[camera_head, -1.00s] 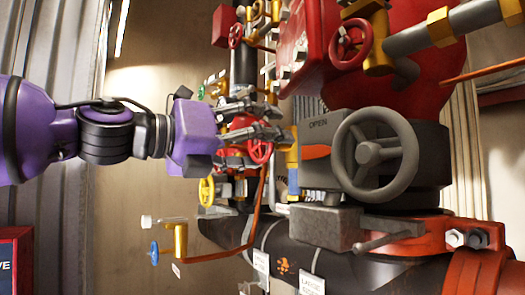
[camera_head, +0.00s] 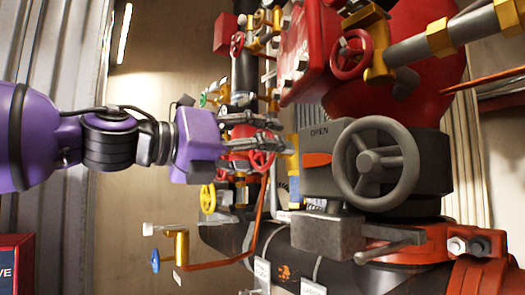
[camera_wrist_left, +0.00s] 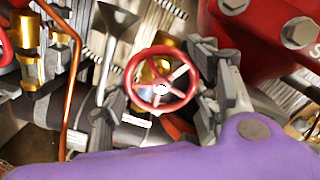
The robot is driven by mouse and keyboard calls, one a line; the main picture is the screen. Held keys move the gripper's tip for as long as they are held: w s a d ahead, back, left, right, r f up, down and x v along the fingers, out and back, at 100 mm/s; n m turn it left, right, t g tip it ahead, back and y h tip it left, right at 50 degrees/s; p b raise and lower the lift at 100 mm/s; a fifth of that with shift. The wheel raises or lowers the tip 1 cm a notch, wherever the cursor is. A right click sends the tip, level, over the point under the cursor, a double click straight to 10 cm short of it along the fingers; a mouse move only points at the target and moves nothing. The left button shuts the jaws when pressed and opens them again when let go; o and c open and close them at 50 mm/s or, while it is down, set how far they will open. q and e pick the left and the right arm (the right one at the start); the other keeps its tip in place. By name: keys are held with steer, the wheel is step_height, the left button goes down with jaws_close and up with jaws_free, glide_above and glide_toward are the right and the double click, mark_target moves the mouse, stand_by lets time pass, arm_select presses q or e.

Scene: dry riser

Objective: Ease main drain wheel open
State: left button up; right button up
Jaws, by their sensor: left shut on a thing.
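A red handwheel (camera_wrist_left: 161,78) with several spokes and a pale hub shows in the middle of the left wrist view. My left gripper (camera_wrist_left: 160,92) is shut on it, one dark finger on each side of the rim. In the head view my left gripper (camera_head: 280,136) reaches right from its purple wrist into the cluster of valves. The fingers and fittings there partly hide what it grips. No label naming the wheel is readable. My right gripper is not in view.
A large grey handwheel (camera_head: 375,165) on a box marked OPEN stands right of the gripper. A red wheel (camera_head: 351,54) sits above it and a yellow wheel (camera_head: 208,198) below the gripper. An orange pipe (camera_head: 262,215) runs close beneath. Bare wall (camera_head: 150,120) lies behind my arm.

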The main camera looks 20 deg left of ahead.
arm_select(q)
steer(key=n+p, duration=0.1)
steer(key=n, duration=0.2)
steer(key=shift+n, duration=0.3)
steer(key=n+p, duration=0.1)
steer(key=n, duration=0.2)
steer(key=shift+s+d+n, duration=0.1)
steer(key=shift+n, duration=0.3)
steer(key=n, duration=0.3)
steer(key=shift+n, duration=0.3)
steer(key=n+p, duration=0.1)
steer(key=n, duration=0.8)
steer(key=shift+p, duration=0.3)
steer(key=n, duration=0.4)
steer(key=shift+r+n, duration=0.1)
steer(key=shift+n, duration=0.3)
steer(key=shift+n+p, duration=0.35)
steer(key=shift+n, duration=0.55)
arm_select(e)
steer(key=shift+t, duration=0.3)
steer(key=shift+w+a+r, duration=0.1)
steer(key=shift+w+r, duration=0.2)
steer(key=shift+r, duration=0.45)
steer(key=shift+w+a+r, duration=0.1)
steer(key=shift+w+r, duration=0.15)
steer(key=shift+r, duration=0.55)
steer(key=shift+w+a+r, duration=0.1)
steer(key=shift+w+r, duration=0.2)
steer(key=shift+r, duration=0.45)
